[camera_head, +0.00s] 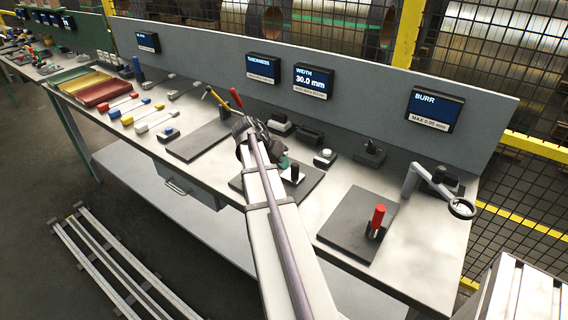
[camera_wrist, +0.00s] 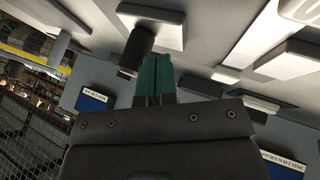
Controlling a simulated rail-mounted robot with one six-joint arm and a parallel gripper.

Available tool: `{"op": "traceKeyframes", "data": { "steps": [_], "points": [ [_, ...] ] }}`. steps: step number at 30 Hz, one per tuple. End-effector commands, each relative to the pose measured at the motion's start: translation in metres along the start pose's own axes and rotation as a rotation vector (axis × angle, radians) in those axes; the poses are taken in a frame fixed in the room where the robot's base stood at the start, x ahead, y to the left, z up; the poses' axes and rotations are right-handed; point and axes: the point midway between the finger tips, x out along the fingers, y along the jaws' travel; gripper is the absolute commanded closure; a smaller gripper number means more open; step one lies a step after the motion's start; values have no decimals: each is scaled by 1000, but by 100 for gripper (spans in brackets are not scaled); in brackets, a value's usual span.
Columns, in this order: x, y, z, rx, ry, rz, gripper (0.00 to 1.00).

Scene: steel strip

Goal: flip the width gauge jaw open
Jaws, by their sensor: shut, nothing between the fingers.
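My gripper (camera_head: 282,161) is over the middle of the bench, its green fingers closed together with nothing between them. The fingers also show in the wrist view (camera_wrist: 155,75). Below the WIDTH screen (camera_head: 313,81), which reads 30.0 mm, a dark base plate (camera_head: 309,187) carries a black upright post (camera_head: 295,173) just right of the fingertips. A black cylinder (camera_wrist: 138,44) appears close to the fingertips in the wrist view; I cannot tell whether they touch. My arm covers part of the plate, and I cannot make out the gauge jaw or its position clearly.
A red-handled fixture (camera_head: 377,219) stands on a plate to the right, with a ring magnifier (camera_head: 461,208) beyond it. A white-topped button box (camera_head: 325,157) sits behind the middle plate. Trays (camera_head: 100,90) and coloured-handled tools lie left. A grey back panel (camera_head: 220,55) bounds the bench.

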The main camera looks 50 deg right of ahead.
Motion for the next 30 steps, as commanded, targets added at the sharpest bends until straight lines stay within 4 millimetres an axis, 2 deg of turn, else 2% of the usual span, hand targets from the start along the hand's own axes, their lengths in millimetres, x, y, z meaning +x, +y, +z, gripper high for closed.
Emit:
{"op": "traceKeyframes", "data": {
  "steps": [4,6,9,15,19,30],
  "points": [
    [-14,-20,0,-3,2,-2,100],
    [-42,-13,-4,-3,2,-3,100],
    [-67,-13,-4,-3,2,-2,100],
    [-102,-15,-2,-2,2,-3,100],
    [-110,-16,0,-1,1,-2,100],
    [-110,-18,1,-1,1,-2,100]
  ]
}}
